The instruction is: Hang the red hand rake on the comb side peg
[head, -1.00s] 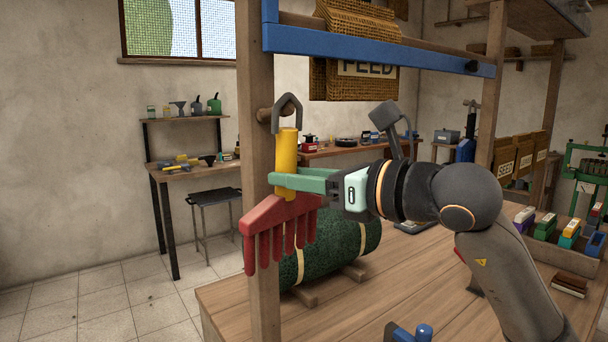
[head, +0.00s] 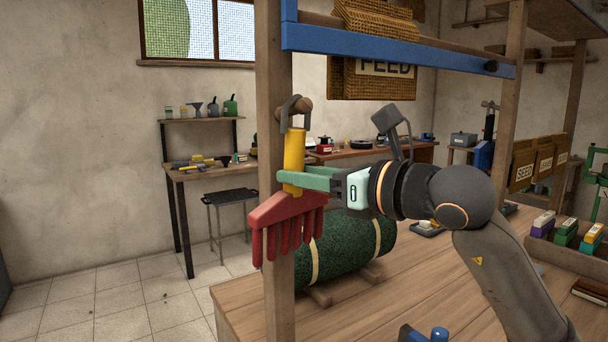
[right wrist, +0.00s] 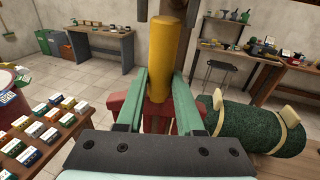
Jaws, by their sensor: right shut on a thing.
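The red hand rake (head: 287,222) hangs upright in my right gripper (head: 292,180), with its red tines down, a yellow handle and a grey hook on top. The green fingers are shut on the yellow handle, which also shows between them in the right wrist view (right wrist: 165,55). The wooden side peg (head: 305,105) sticks out from the post (head: 274,60). In the head view the grey hook (head: 287,122) crosses the peg, whose round end shows to the right of it. I cannot tell whether the hook rests on the peg.
A blue rail (head: 400,52) runs above from the post. A dark green roll (head: 345,250) lies on the wooden table (head: 380,310) behind the rake. A side table (head: 200,172) and a stool (head: 230,197) stand farther back.

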